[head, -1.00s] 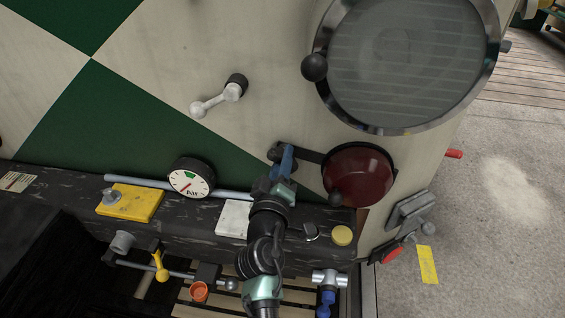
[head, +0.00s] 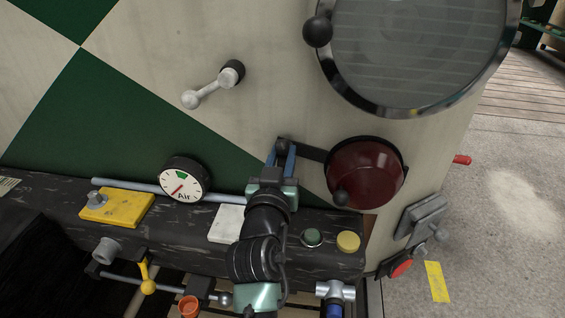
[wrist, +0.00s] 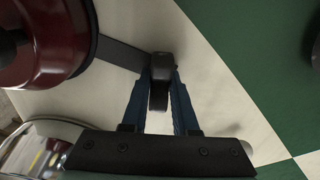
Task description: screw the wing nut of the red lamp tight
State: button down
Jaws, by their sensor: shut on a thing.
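The red lamp (head: 366,175) is a dark red round lamp on the cream panel, with a black rim and a small black knob at its lower left. A dark strap (head: 312,154) runs left from it to a dark wing nut (head: 283,143). My gripper (head: 282,154) has its two blue fingers on either side of the wing nut. In the wrist view, the fingers are shut on the dark wing nut (wrist: 159,90), and the lamp (wrist: 45,40) shows at the upper left. The thread behind the nut is hidden.
A big round headlight (head: 415,50) is above the lamp. A white lever (head: 210,88) sticks out to the left. Below, a dark beam carries an Air gauge (head: 184,180), a yellow block (head: 117,207), a green button (head: 311,237) and a yellow button (head: 348,241).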

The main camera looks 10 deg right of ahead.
jog(key=shift+m, duration=0.5)
jog(key=c, duration=0.7)
grip_release()
jog(key=shift+s, duration=0.1)
jog(key=p+v, duration=0.1)
jog(key=v, duration=1.1)
jog(key=shift+s+a, duration=0.2)
jog(key=shift+s, duration=0.15)
